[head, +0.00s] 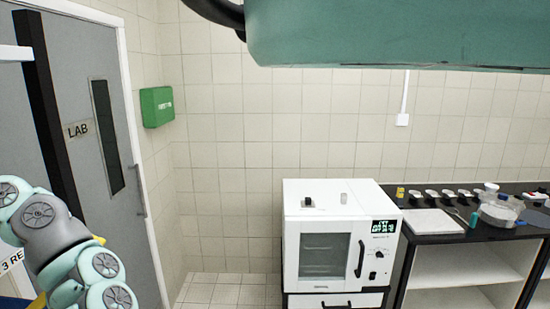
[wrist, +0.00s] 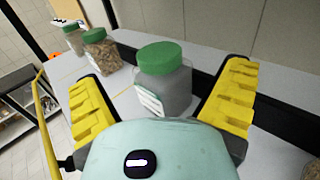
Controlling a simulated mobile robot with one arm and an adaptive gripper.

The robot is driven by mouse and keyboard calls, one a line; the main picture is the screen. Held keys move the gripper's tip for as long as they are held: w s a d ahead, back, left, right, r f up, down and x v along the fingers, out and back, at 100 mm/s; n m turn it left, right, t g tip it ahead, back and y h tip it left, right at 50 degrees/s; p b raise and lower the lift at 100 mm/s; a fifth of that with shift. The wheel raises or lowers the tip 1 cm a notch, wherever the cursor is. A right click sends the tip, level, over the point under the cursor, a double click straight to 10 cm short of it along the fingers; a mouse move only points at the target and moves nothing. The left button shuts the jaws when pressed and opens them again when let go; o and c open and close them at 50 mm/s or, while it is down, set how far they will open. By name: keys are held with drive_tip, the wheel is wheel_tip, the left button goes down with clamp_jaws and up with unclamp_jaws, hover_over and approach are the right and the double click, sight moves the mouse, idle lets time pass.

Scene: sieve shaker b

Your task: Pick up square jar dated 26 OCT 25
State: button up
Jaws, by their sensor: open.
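In the wrist view, a square clear jar (wrist: 164,82) with a green lid and grey contents stands upright on a pale grey surface. A white label with lines of print is on its left face; the date is too small to read. My gripper (wrist: 163,95) is open, with one yellow finger to the left of this jar and one to the right. The jar stands between and slightly beyond the fingers, with no clear contact. A second green-lidded jar (wrist: 102,52) with brown contents stands to the left. A third jar (wrist: 75,40) with paler contents stands behind it.
A dark upright edge runs behind the jars in the wrist view. A round item (wrist: 312,170) is at the lower right. In the head view, a white oven (head: 325,245) stands by the tiled wall, beside a black bench (head: 430,240) with small items. A grey door (head: 90,130) is at left.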

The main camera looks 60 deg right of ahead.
drive_tip(key=a+p, duration=0.1)
drive_tip(key=p, duration=0.1)
drive_tip(key=a+p, duration=0.1)
drive_tip(key=shift+w+a+r, duration=0.1)
drive_tip(key=shift+a+r, duration=0.15)
drive_tip(key=shift+a, duration=0.1)
drive_tip(key=shift+w+a+p, duration=0.15)
drive_tip(key=shift+a+p, duration=0.65)
drive_tip(key=shift+p, duration=0.4)
drive_tip(key=shift+w+a+f+p, duration=0.1)
drive_tip(key=shift+a+p, duration=0.25)
drive_tip(key=shift+a, duration=0.1)
drive_tip(key=shift+w+a+f+p, duration=0.1)
drive_tip(key=shift+a+f+p, duration=0.2)
drive_tip(key=shift+a, duration=0.2)
drive_tip(key=shift+w, duration=0.1)
drive_tip(key=c, duration=1.4)
drive_tip(key=shift+r+b, duration=0.1)
drive_tip(key=shift+b, duration=0.4)
